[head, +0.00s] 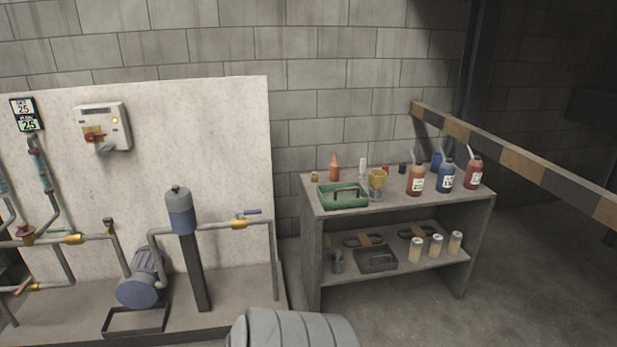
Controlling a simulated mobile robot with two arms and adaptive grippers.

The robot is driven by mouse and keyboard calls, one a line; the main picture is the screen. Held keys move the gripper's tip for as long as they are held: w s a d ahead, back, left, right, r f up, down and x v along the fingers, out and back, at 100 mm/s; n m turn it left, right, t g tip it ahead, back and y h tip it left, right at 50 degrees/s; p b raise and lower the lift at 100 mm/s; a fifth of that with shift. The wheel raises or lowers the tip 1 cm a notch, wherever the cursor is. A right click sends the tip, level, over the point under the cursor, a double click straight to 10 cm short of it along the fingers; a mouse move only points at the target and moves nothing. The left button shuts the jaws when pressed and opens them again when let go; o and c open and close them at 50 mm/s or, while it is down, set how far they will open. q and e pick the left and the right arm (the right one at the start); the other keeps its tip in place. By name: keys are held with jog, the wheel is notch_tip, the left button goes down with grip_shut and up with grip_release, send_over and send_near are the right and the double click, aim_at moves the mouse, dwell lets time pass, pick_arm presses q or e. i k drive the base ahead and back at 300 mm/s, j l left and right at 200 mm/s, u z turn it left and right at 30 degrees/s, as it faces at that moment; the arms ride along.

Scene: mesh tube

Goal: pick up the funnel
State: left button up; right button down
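A yellow-brown item with a wide top and narrower lower part, which looks like the funnel (377,179), stands on the top of the grey workbench (400,204) in the head view. It is just right of a green tray (343,206) and left of a red-brown bottle (415,181). It is small in the picture, so its exact shape is hard to tell. Neither of my grippers is in view.
Blue (446,177) and red (474,173) bottles stand on the bench's right side, and an orange pointed bottle (335,169) at the back left. The lower shelf holds a dark tray (376,262) and pale jars. A striped barrier (520,158) runs along the right. Pump pipework stands left.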

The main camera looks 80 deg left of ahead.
aim_at(377, 179)
jog(key=u, duration=2.2)
jog(key=i+l+u, duration=0.2)
jog(key=i+l, duration=1)
jog(key=l, duration=0.1)
